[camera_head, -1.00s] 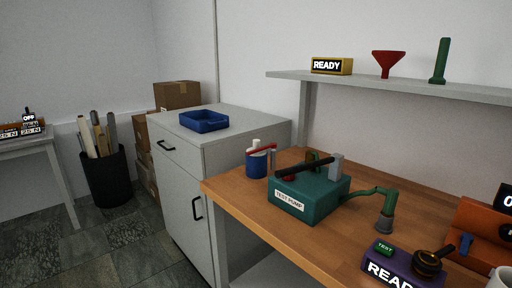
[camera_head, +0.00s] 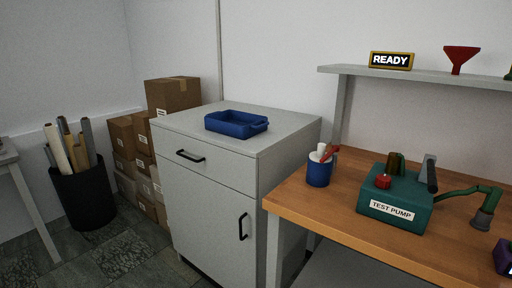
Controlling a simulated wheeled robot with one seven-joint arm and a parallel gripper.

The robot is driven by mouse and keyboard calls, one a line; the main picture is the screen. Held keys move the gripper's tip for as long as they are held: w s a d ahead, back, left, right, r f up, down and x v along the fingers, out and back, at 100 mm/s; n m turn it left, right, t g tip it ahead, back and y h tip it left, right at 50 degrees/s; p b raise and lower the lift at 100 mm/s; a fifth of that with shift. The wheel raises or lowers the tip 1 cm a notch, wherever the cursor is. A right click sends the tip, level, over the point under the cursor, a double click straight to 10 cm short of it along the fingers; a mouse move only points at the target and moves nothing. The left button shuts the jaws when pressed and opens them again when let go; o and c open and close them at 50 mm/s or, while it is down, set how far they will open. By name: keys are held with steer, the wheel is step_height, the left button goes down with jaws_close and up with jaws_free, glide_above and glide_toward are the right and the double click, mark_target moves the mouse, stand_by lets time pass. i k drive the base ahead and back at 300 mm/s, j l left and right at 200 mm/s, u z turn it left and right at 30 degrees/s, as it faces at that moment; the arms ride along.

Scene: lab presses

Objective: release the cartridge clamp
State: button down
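No cartridge clamp can be made out for certain in the head view. A purple device (camera_head: 504,257) is cut off at the right edge. My gripper is not in view, so its state does not show.
The wooden bench (camera_head: 300,205) is at right, with a blue cup (camera_head: 319,172) of tools near its left end. A grey cabinet (camera_head: 205,200) bears a blue tray (camera_head: 236,123). A shelf (camera_head: 430,76) holds a READY sign (camera_head: 391,60). Boxes (camera_head: 173,94) and a black bin (camera_head: 83,197) stand left.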

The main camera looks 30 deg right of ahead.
mark_target(336, 148)
steer(key=i+j, duration=0.45)
steer(key=j, duration=0.2)
steer(key=i+j+u, duration=0.1)
steer(key=i+j, duration=0.4)
steer(key=j, duration=0.15)
